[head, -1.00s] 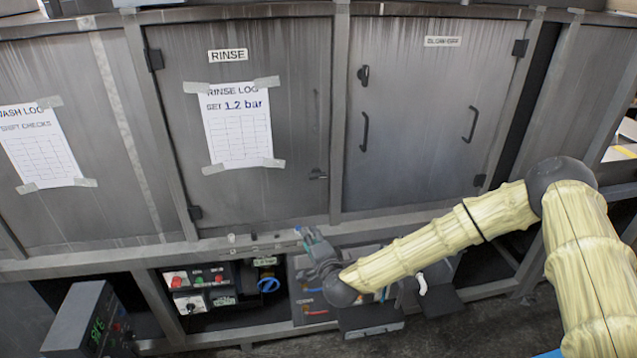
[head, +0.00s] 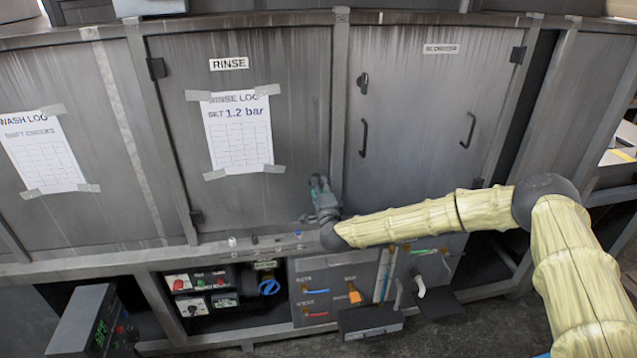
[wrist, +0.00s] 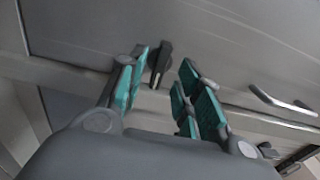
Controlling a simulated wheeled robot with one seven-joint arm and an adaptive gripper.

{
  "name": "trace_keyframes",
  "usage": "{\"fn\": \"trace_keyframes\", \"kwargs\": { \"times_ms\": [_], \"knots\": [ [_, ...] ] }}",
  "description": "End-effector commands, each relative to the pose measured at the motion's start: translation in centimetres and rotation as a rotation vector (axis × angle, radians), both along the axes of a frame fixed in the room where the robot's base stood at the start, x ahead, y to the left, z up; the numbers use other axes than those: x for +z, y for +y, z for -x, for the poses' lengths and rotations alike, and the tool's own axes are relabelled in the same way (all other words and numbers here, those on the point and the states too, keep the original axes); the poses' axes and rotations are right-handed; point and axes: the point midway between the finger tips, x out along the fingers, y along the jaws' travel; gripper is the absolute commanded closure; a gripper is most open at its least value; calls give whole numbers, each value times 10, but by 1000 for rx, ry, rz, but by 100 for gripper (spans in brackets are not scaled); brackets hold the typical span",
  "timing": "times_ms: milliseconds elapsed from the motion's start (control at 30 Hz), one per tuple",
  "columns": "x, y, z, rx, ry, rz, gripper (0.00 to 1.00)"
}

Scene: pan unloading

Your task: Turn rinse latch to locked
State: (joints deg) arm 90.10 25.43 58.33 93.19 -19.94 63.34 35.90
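The rinse latch (wrist: 161,62) shows in the wrist view as a small dark lever on the grey door edge. It sits between and just beyond the fingertips of my gripper (wrist: 160,82), whose teal pads stand apart on either side. I see no clear contact with the latch. In the head view my gripper (head: 319,188) is at the lower right corner of the rinse door (head: 285,70) and covers the latch. The door is shut and bears a RINSE label (head: 229,64).
A taped rinse log (head: 238,135) hangs on the rinse door. The blow-off door (head: 415,120) with dark handles is to the right. Below are a control box (head: 205,290), a blue valve handle (head: 269,287) and a panel with coloured levers (head: 316,290). Small items lie on the ledge (head: 215,251).

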Motion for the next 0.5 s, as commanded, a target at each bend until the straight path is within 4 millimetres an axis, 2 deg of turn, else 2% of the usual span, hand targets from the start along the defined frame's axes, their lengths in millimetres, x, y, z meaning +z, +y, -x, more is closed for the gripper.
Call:
{"fn": "trace_keyframes", "kwargs": {
  "times_ms": [200, 500],
  "knots": [
    [0, 4, -17, 0, 1, -1, 66],
    [-1, 4, -20, 1, 2, -1, 66]
  ]
}}
